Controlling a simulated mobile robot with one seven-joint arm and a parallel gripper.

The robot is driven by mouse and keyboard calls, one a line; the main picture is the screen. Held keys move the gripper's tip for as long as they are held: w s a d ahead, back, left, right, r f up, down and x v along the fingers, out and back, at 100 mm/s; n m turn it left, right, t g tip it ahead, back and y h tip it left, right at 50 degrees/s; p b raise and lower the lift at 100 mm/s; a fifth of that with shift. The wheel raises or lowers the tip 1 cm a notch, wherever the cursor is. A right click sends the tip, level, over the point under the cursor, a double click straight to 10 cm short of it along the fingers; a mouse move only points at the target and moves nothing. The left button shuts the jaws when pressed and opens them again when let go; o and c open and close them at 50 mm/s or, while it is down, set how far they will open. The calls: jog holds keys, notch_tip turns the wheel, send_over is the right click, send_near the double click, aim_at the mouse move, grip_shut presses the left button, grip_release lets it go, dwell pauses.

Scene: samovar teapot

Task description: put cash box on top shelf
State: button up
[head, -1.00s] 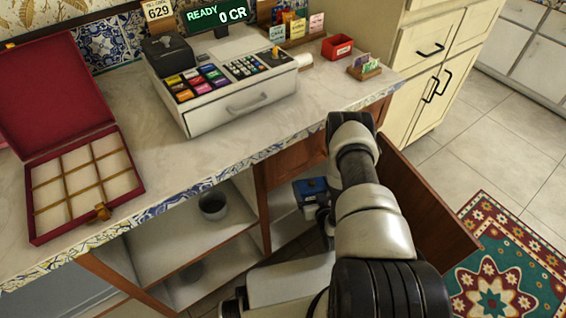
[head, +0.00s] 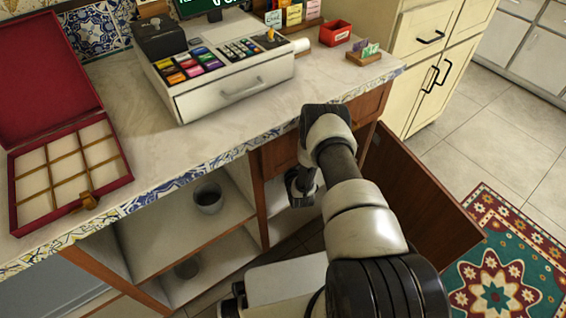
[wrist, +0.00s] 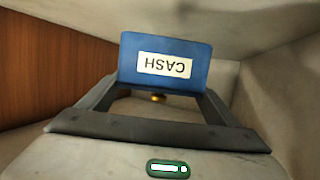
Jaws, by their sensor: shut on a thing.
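The cash box (wrist: 205,62) is a blue box with a white label reading CASH, upside down in the wrist view. My gripper (wrist: 158,94) is shut on it, with one dark finger on each side of its lower part. A small brass knob shows under the box, between the fingers. In the head view my wrist (head: 302,188) is at the opening of the right-hand cabinet compartment below the counter, and the cash box is hidden there. Pale walls and a brown wooden panel (wrist: 45,70) surround the box in the wrist view. Whether the box touches a shelf is unclear.
A brown cabinet door (head: 415,190) stands open right of my arm. The left compartment has a shelf (head: 150,240) with a grey pot (head: 208,198); another pot (head: 187,268) stands lower. Above, the counter holds a cash register (head: 220,75) and an open red box (head: 70,180).

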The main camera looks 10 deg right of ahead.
notch_tip(320, 180, down, 4)
jog(key=shift+w+r+b, duration=0.15)
jog(key=shift+b, duration=0.75)
jog(key=shift+r, duration=0.1)
jog(key=o, duration=1.2)
jog(key=shift+f, duration=0.2)
jog(key=shift+r, duration=0.15)
jog(key=shift+s+r+p, duration=0.2)
jog(key=shift+s+p, duration=0.1)
jog(key=shift+p, duration=0.05)
jog(key=p+v, duration=0.3)
jog(key=v, duration=0.8)
jog(key=shift+s+a+p, duration=0.1)
jog(key=shift+s+p, duration=0.1)
jog(key=shift+p, duration=0.15)
